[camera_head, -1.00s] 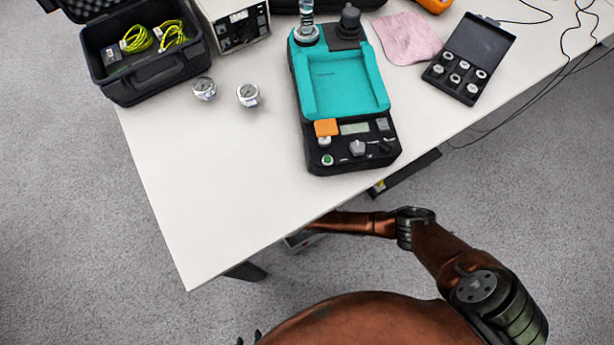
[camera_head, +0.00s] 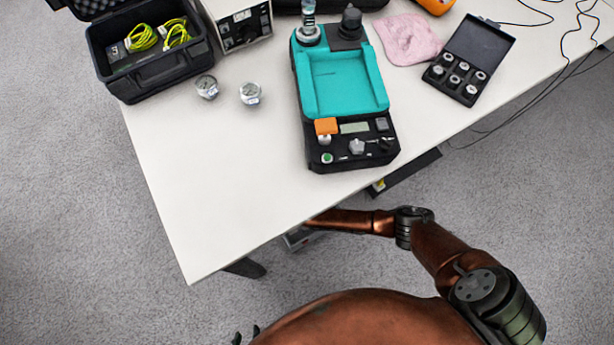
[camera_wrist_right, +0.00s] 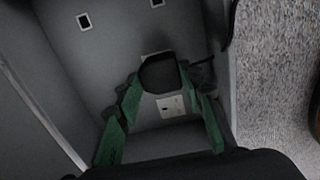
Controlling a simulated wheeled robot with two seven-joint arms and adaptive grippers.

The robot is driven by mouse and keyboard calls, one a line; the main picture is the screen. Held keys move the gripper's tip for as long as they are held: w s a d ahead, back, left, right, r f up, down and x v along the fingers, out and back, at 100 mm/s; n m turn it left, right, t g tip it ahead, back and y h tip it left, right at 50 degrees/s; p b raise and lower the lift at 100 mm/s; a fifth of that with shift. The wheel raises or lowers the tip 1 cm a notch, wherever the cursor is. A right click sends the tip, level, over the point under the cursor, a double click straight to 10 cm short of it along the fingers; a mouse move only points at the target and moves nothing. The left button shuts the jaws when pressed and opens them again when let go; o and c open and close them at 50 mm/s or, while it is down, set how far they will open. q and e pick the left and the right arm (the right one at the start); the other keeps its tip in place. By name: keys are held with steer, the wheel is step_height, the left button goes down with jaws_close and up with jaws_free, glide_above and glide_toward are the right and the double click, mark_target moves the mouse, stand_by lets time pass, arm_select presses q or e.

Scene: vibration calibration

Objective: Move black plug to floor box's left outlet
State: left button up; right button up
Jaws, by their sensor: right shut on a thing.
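In the right wrist view, my right gripper (camera_wrist_right: 165,90) has its green fingers closed around the black plug (camera_wrist_right: 160,73). The plug is inside or just over the grey floor box (camera_wrist_right: 115,60). A pale outlet plate (camera_wrist_right: 171,105) with a small dark opening shows just below the plug, between the fingers. I cannot tell whether the plug touches any outlet. In the head view the right gripper is hidden beneath the table.
Two small dark openings (camera_wrist_right: 84,21) (camera_wrist_right: 157,3) sit on the box's far surface. The white table (camera_head: 215,180) hides the working area from above. It bears a teal-topped calibrator (camera_head: 345,85), a black case (camera_head: 150,75) and two gauges. Open carpet lies left of the table.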

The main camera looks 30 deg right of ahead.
arm_select(q)
steer(key=shift+r, duration=0.1)
arm_select(e)
steer(key=shift+r, duration=0.1)
steer(key=shift+r+p, duration=1.4)
steer(key=shift+r, duration=0.3)
arm_select(q)
steer(key=r, duration=0.1)
steer(key=w+r, duration=0.1)
steer(key=r, duration=0.1)
steer(key=shift+r, duration=0.2)
arm_select(e)
steer(key=shift+f, duration=0.1)
steer(key=a, duration=0.7)
steer(key=shift+s+a, duration=0.15)
steer(key=shift+a, duration=0.25)
arm_select(q)
steer(key=shift+s+f+b, duration=0.25)
steer(key=shift+f+b, duration=0.55)
steer(key=shift+f, duration=0.25)
arm_select(e)
steer(key=shift+f, duration=1.25)
